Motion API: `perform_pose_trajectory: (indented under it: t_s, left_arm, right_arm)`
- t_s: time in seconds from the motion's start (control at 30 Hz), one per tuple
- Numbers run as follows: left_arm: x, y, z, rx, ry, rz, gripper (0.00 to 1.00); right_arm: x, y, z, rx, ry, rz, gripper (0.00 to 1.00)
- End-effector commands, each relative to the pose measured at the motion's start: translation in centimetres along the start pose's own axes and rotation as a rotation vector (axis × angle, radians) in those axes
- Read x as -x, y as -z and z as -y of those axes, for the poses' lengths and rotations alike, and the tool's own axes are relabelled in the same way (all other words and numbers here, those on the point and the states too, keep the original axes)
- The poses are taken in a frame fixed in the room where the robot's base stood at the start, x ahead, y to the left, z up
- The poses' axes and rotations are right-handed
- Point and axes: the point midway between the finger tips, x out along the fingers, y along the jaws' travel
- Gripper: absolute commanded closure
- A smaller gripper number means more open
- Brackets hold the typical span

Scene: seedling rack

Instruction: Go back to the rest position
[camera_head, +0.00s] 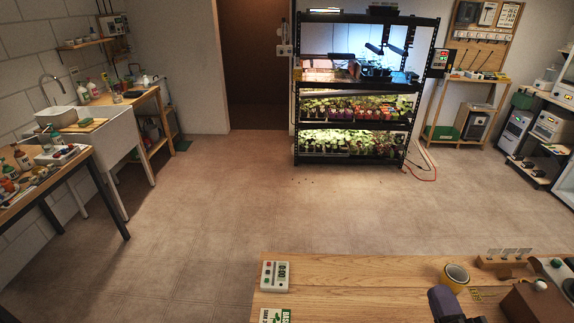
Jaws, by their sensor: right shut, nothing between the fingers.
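My right gripper (443,300) shows at the bottom edge, right of centre, as a dark shape over the wooden table (350,275). It is shut and holds nothing. The picture's bottom edge cuts off the rest of that arm. My left gripper is not in view.
A yellow-rimmed pot (455,276), a brown box (530,303) and a small wooden stand (505,262) are close to my right gripper. A lit seedling rack (297,120) stands beyond open floor.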

Motion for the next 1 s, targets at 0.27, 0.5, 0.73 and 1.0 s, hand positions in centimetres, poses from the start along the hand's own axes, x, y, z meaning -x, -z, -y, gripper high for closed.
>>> perform_pose_trajectory:
  t_s: [0.27,0.5,0.73,1.0]
  left_arm:
    - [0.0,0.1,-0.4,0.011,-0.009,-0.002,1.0]
    - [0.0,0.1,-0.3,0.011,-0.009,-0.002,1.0]
    - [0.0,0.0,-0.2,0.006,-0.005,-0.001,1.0]
    - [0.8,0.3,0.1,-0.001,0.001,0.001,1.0]
  right_arm:
    - [7.5,-3.3,13.3,-0.452,0.653,0.626,1.0]
    - [15.2,0.3,19.8,-0.811,0.936,0.79,1.0]
    - [21.7,2.0,22.9,-0.974,1.04,0.964,1.0]
    - [28.9,3.6,24.1,-1.007,1.172,1.102,1.0]
